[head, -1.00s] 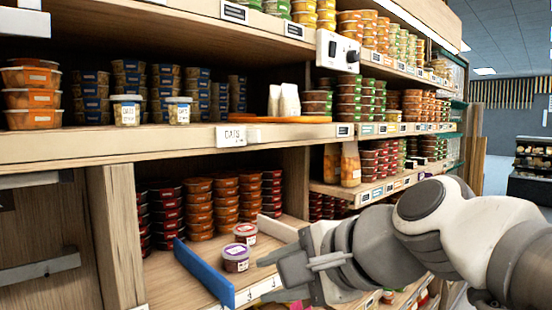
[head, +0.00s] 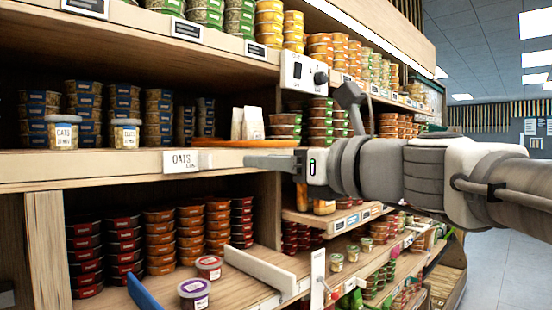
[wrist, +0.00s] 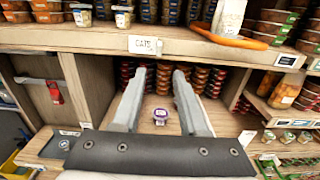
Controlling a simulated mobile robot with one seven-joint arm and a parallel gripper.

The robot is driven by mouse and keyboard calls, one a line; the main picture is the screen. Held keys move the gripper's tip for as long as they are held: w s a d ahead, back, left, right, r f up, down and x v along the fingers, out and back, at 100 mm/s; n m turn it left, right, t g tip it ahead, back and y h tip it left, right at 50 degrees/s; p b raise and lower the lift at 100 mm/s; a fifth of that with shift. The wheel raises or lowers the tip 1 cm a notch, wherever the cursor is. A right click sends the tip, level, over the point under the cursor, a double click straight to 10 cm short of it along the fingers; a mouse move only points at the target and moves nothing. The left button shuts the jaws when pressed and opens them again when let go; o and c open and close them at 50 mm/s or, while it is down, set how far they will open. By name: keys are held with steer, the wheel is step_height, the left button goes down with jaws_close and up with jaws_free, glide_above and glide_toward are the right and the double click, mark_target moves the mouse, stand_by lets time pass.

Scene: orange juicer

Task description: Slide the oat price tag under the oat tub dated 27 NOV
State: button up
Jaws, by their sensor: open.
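The white OATS price tag (head: 182,161) is on the front edge of the middle shelf. It also shows in the wrist view (wrist: 145,45), beyond and slightly left of my fingertips. Two clear oat tubs with white labels stand at the shelf front, a left tub (head: 62,133) and a right tub (head: 126,135). The tag is right of both. Their printed dates are too small to read surely. My gripper (head: 250,161) is level with the shelf edge, right of the tag, and points toward the shelf. In the wrist view (wrist: 157,78) its fingers are apart and empty.
An orange board (head: 220,142) with white cartons (head: 247,123) lies right of the tubs. Stacked blue-label tubs (head: 84,105) stand behind them. Below, a purple-lidded tub (head: 194,292), a blue divider (head: 143,293) and a pale divider (head: 260,270) are in the lower bay.

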mark_target(210, 158)
steer(key=p+x, duration=0.1)
steer(key=x, duration=1.4)
steer(key=shift+w+a, duration=0.2)
steer(key=shift+a, duration=0.15)
steer(key=shift+c, duration=0.3)
jaws_close()
steer(key=shift+s, duration=0.1)
